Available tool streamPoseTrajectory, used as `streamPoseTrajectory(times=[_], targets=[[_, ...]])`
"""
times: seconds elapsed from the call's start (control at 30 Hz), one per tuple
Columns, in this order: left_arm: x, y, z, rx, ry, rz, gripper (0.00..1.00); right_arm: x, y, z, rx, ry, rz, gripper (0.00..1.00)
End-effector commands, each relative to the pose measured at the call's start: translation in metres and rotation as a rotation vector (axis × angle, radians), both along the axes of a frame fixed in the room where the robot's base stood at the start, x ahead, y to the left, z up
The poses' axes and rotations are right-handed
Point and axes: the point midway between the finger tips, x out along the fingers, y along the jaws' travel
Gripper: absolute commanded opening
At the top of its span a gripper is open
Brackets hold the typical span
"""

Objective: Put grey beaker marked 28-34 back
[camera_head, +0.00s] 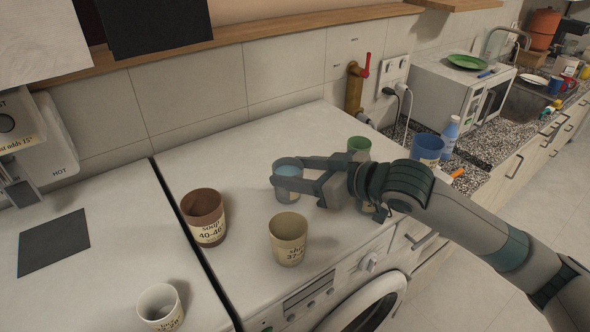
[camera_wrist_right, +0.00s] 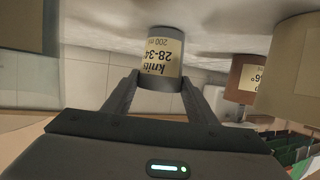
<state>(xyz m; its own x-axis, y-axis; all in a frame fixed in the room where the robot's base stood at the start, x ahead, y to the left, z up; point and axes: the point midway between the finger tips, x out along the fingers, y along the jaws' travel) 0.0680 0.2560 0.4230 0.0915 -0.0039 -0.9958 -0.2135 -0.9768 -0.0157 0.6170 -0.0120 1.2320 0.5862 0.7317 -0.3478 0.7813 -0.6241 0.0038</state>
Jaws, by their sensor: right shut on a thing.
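The grey beaker marked 28-34 (camera_wrist_right: 163,50) shows its cream label with "knits" and "200 ml" in the right wrist view, upside down there. In the head view the same beaker (camera_head: 286,195) looks upright, with pale blue inside, over the washing machine's white top (camera_head: 245,152). My right gripper (camera_head: 291,178) is shut on it, one finger at each side, as the right wrist view (camera_wrist_right: 160,82) also shows. I cannot tell whether its base touches the top. My left gripper is not in view.
A brown beaker marked 40-46 (camera_head: 204,215) and a tan beaker (camera_head: 288,240) stand nearby. A green beaker (camera_head: 359,145) stands behind my right gripper. A white beaker (camera_head: 160,305) is at front left, near a dark square (camera_head: 53,243). A blue cup (camera_head: 427,150) and bottle (camera_head: 450,134) are to the right.

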Motion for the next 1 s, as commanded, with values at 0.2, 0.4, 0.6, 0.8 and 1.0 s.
streamPoseTrajectory(times=[0.2, 0.4, 0.6, 0.8, 1.0], targets=[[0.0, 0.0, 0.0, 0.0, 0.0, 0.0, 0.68, 0.0, 0.0, -0.002, 0.001, -0.001, 0.0, 0.7], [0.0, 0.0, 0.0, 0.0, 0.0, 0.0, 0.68, 0.0, 0.0, -0.002, 0.0, 0.0, 0.0, 0.7], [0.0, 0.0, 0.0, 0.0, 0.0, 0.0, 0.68, 0.0, 0.0, 0.001, 0.0, -0.001, 0.0, 0.7], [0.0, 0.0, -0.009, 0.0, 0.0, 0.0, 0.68, -0.01, -0.014, 0.005, 0.0, -0.003, 0.001, 0.7], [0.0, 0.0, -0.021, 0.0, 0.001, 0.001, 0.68, -0.029, -0.038, 0.015, -0.001, -0.004, -0.001, 0.7]])
